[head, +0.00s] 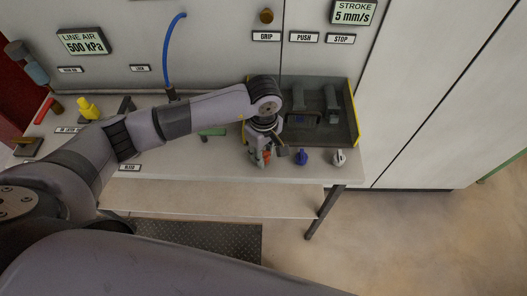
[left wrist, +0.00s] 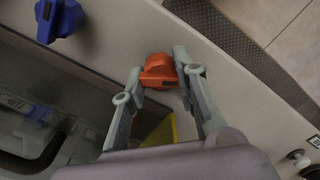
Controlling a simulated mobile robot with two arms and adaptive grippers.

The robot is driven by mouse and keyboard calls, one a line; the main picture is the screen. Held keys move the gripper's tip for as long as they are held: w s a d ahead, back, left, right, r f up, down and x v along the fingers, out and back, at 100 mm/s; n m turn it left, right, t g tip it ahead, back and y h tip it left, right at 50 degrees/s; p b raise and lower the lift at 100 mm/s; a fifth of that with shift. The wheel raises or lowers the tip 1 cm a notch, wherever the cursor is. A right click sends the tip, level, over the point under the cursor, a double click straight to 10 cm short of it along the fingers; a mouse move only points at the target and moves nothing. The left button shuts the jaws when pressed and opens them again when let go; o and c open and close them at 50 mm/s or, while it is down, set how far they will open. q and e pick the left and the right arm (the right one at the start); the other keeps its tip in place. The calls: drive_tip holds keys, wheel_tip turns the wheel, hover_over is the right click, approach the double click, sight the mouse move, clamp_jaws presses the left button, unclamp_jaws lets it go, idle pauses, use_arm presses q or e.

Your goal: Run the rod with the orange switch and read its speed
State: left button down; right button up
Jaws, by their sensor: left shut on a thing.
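The orange switch (head: 267,156) is a rotary knob on the bench's front strip. In the left wrist view the orange switch (left wrist: 158,70) sits between the two fingers. My left gripper (head: 262,160) points down at it from above and is shut on it. The fingers of the left gripper (left wrist: 162,76) also show in the wrist view, one on each side of the knob. The stroke display (head: 354,13) at the upper right reads 5 mm/s. The rod cannot be made out clearly in the dark tray (head: 345,119) behind. My right gripper is not in view.
A blue knob (head: 301,157) and a white knob (head: 339,157) stand to the right of the orange switch. The line air display (head: 85,41) reads 500 kPa. A blue hose (head: 167,50) rises behind my left arm. A yellow piece (head: 88,108) stands at the left.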

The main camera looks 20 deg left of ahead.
use_arm(q)
drive_tip(key=shift+f+n+b, duration=0.2)
drive_tip(key=shift+n+b, duration=0.8)
drive_tip(key=shift+b, duration=0.2)
drive_tip(key=n+b, duration=0.7)
drive_tip(key=shift+n, duration=0.3)
drive_tip(key=shift+r+n+b, duration=0.15)
drive_tip(key=shift+n+b, duration=0.55)
drive_tip(key=shift+n, duration=0.4)
drive_tip(key=shift+r, duration=0.1)
drive_tip(key=c, duration=1.3)
unclamp_jaws()
